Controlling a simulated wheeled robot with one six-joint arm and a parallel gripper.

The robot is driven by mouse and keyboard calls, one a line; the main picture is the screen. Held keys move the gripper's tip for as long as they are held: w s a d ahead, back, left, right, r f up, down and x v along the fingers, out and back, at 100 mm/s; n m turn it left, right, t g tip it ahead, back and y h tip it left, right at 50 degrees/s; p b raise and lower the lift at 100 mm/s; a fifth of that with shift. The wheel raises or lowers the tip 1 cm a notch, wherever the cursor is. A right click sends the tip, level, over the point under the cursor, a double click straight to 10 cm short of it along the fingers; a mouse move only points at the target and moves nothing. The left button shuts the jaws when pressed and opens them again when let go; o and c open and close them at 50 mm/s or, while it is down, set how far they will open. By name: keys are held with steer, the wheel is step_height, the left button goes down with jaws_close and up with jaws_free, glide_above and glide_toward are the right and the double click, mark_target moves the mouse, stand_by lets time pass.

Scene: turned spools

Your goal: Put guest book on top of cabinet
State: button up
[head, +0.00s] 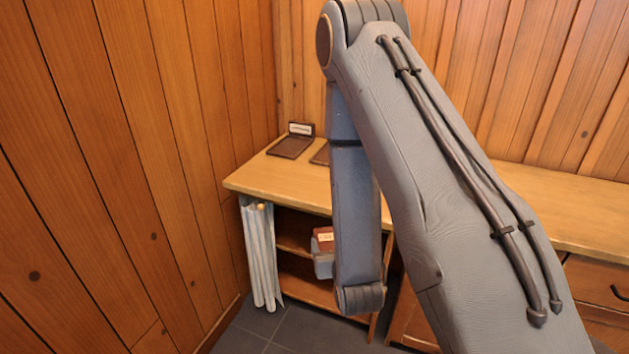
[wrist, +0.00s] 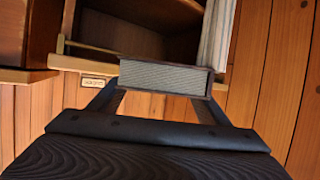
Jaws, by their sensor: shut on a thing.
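The guest book (wrist: 165,77) is a dark-covered book with grey page edges facing the wrist camera. My gripper (wrist: 158,98) is shut on it, with one finger at each end of the visible edge. The cabinet (head: 272,180) has a light wooden top and open shelves below. It also shows in the wrist view (wrist: 125,27), which looks turned over, with the book in front of it.
A dark flat tray (head: 290,146) with a small white sign (head: 301,129) stands on the top's left end. Another dark flat thing (head: 321,156) is partly hidden by my arm. A pale curtain (head: 260,255) hangs at left.

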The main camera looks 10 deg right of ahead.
steer(key=w+d+r+m+g+h, duration=0.2)
steer(key=w+r+m+h, duration=0.4)
steer(key=w+r, duration=0.6)
steer(key=w, duration=0.4)
steer(key=shift+w+r+g+h, duration=0.25)
steer(key=shift+r+g+h, duration=0.05)
